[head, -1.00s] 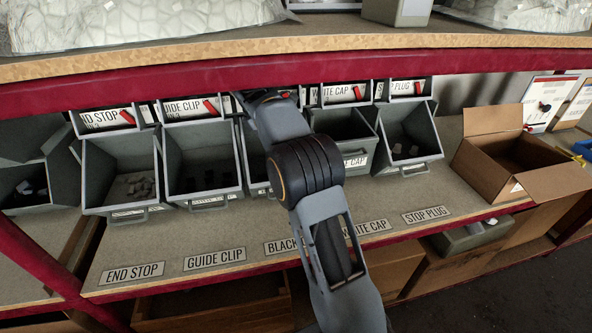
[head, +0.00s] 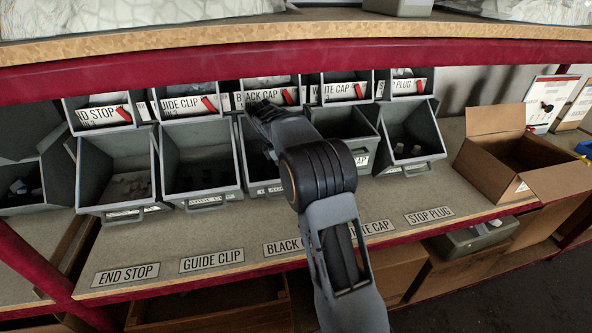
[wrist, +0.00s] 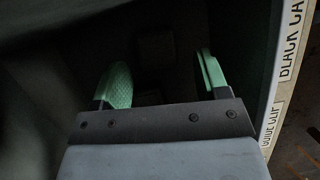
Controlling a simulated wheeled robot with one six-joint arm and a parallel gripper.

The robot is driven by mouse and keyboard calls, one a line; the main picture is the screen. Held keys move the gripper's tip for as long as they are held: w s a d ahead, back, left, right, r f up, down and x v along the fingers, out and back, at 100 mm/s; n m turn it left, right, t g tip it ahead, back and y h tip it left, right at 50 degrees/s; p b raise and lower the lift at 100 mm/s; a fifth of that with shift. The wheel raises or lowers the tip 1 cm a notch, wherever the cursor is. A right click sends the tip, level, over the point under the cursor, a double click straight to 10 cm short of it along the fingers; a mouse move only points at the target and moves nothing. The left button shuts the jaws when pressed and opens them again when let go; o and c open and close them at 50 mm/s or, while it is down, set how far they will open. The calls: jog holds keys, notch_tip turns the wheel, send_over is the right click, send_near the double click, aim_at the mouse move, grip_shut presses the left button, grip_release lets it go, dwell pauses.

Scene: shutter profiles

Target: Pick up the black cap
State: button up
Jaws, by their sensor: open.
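The black cap bin (head: 258,170) is in the lower row, between the guide clip bin and the white cap bin. My arm covers most of it in the head view. In the wrist view my gripper (wrist: 165,65) is open, its two green fingers spread inside a dark bin. The "BLACK CAP" label (wrist: 289,55) shows at the right on the bin edge. Faint dark shapes lie between and beyond the fingers. I cannot make out a single black cap for sure, and nothing is visibly held.
The guide clip bin (head: 202,196) and end stop bin (head: 122,213) stand left, the stop plug bin (head: 412,165) right. An upper row of bins and a red beam (head: 420,55) are close above. An open cardboard box (head: 480,172) sits right. The labelled front shelf strip is clear.

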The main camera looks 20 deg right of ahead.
jog(key=shift+d+f, duration=0.15)
jog(key=shift+f, duration=0.25)
jog(key=shift+c, duration=0.5)
jog(key=c, duration=0.9)
